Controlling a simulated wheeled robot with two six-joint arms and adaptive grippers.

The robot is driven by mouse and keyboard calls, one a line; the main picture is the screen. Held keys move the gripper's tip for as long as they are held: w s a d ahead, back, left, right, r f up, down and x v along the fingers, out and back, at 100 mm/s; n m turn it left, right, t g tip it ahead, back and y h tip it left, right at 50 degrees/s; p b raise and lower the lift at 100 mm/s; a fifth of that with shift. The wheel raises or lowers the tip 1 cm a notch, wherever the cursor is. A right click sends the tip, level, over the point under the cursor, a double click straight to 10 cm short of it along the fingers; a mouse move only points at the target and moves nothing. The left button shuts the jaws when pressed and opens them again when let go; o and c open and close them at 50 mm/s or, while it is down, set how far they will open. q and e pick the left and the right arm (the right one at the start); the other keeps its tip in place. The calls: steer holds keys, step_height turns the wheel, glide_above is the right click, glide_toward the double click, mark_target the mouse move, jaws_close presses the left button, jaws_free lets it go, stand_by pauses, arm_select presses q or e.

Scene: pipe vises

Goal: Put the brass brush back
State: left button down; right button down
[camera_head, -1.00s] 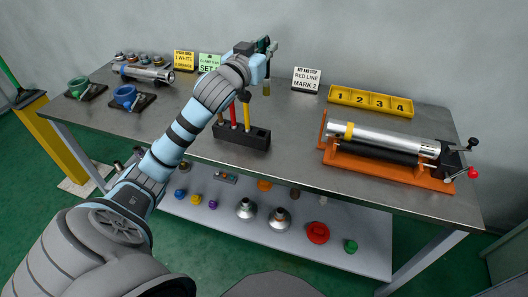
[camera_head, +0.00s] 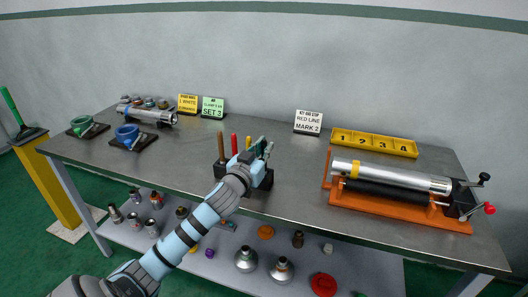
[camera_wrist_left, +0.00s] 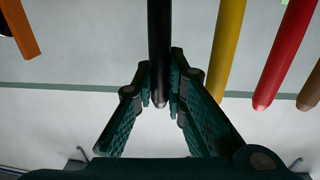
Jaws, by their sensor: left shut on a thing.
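My left gripper (camera_head: 264,146) is over the right end of the dark tool holder (camera_head: 221,171) in the head view. In the left wrist view its fingers (camera_wrist_left: 160,92) are shut around a straight black handle (camera_wrist_left: 159,45), which I take to be the brass brush. The brush's bristle end is hidden, so I cannot tell whether it sits in a slot. A brown handle (camera_head: 220,145), a red handle (camera_head: 234,143) and a yellow handle (camera_head: 248,143) stand upright beside the gripper. My right gripper is not in view.
An orange vise (camera_head: 400,205) with a steel pipe (camera_head: 395,175) stands to the right. A yellow numbered tray (camera_head: 374,143) and a "RED LINE MARK 2" sign (camera_head: 308,121) are behind. Blue (camera_head: 127,133) and green ring stands are at left. The bench is clear between holder and vise.

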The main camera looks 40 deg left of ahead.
arm_select(q)
steer(key=c, duration=1.6)
jaws_free()
steer(key=shift+c, duration=0.2)
steer(key=shift+s, duration=0.1)
steer(key=p+v, duration=0.1)
steer(key=v, duration=1)
steer(key=shift+s, duration=0.4)
steer(key=shift+d, duration=0.1)
